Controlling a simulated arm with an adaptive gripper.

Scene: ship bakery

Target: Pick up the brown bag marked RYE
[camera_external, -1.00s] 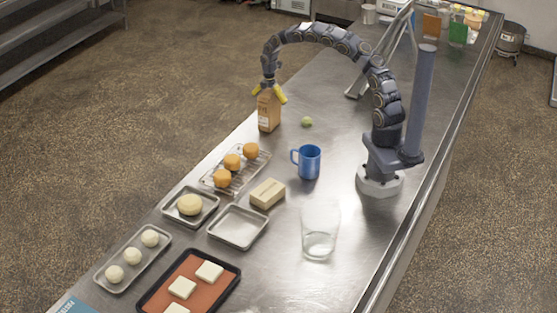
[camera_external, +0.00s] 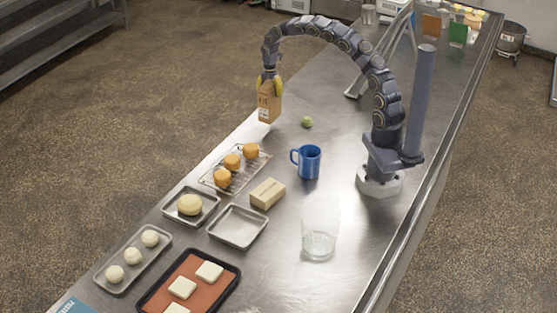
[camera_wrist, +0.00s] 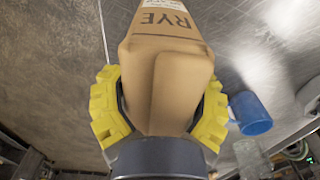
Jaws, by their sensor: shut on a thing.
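The brown bag marked RYE (camera_external: 269,104) is upright near the far left edge of the steel counter. In the wrist view the bag (camera_wrist: 165,60) fills the middle, with RYE readable near its top. My gripper (camera_external: 269,84) is shut on the upper part of the bag from above. Its yellow fingers (camera_wrist: 160,108) press on both sides of the bag in the wrist view. The bag appears slightly raised off the counter.
A small green ball (camera_external: 307,122) lies right of the bag. A wire rack (camera_external: 213,183) with orange buns, a blue mug (camera_external: 309,162), a tan block (camera_external: 267,193), a clear glass (camera_external: 319,238) and trays stand nearer. The counter (camera_external: 340,125) between bag and arm base is mostly clear.

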